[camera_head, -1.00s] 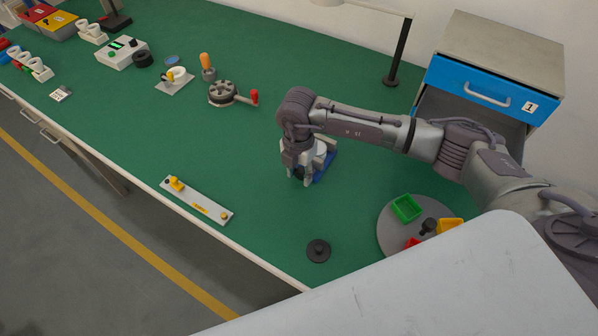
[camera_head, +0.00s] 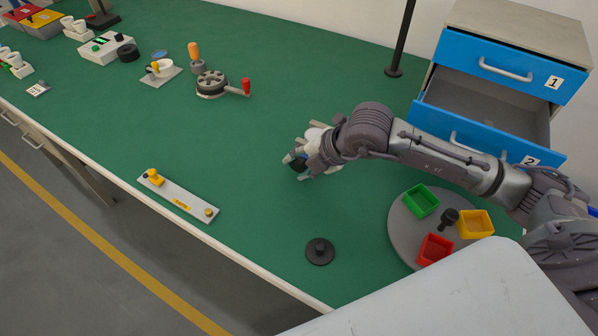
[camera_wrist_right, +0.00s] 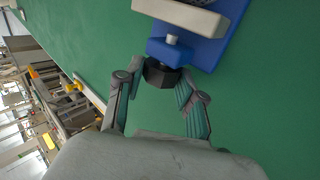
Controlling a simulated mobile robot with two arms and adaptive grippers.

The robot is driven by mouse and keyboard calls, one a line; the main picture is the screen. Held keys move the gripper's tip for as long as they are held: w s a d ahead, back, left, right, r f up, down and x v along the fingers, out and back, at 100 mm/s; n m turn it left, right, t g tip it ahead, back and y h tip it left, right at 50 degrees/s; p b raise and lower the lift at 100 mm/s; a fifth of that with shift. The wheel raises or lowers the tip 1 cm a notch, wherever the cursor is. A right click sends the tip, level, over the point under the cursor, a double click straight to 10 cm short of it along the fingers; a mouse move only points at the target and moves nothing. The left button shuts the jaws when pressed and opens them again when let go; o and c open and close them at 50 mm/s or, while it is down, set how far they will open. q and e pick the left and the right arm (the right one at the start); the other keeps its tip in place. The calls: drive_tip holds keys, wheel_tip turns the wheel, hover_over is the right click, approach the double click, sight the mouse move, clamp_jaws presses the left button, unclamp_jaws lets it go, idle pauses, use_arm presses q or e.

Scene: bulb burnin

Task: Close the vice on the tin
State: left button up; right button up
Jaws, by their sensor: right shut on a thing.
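The vice shows in the right wrist view as a blue base (camera_wrist_right: 232,38) with a blue sliding block (camera_wrist_right: 168,53) and a pale jaw (camera_wrist_right: 185,14). A black knob (camera_wrist_right: 162,74) sits at its near end. My right gripper (camera_wrist_right: 166,88) is shut on that knob, one finger on each side. A sliver of a dark grey round thing, perhaps the tin, shows beyond the jaw at the top edge. In the head view my right gripper (camera_head: 301,168) hides most of the vice. My left gripper is not in view.
A round grey tray (camera_head: 402,232) with green, yellow and red bins stands at the right. A black disc (camera_head: 320,251) and a grey strip with yellow parts (camera_head: 187,201) lie near the front edge. A drawer (camera_head: 490,105) hangs open behind my right arm.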

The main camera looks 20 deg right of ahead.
drive_tip(key=shift+d, duration=0.1)
idle(0.3)
drive_tip(key=o, duration=1.2)
drive_tip(key=shift+c, duration=0.2)
